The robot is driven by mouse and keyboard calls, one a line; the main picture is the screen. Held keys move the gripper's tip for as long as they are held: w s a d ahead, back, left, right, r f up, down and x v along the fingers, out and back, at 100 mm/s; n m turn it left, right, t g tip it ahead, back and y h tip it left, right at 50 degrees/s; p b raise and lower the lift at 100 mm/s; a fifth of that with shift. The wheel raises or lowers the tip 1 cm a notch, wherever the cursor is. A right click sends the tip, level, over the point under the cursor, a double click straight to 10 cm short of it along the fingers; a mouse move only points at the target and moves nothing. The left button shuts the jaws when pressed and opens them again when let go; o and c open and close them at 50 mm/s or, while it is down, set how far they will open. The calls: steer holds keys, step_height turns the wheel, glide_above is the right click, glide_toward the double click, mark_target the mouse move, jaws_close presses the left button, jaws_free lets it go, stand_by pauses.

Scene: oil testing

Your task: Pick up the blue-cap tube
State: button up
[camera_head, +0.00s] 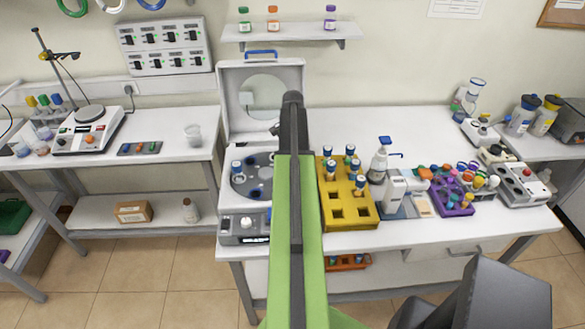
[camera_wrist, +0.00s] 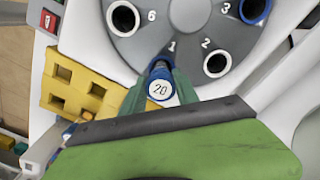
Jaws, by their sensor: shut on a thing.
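My gripper (camera_wrist: 161,85) is shut on a blue-cap tube (camera_wrist: 160,88), whose white cap top reads 20. The tube sits between the dark green fingers over the centrifuge rotor (camera_wrist: 185,25), by the number 1. I cannot tell whether its lower end is in the slot there. In the head view my own arm hides the gripper and this tube. The centrifuge (camera_head: 243,225) stands open, with another blue-cap tube (camera_head: 237,167) at the rotor's left. Several more blue-cap tubes stand in the yellow rack (camera_head: 349,218).
The raised centrifuge lid (camera_head: 292,77) stands behind the rotor. The yellow rack also shows in the wrist view (camera_wrist: 62,90), left of the rotor, with empty holes. A pump bottle (camera_head: 378,165), a white device (camera_head: 395,188) and a purple rack (camera_head: 456,209) stand to the right.

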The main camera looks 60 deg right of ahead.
jaws_close()
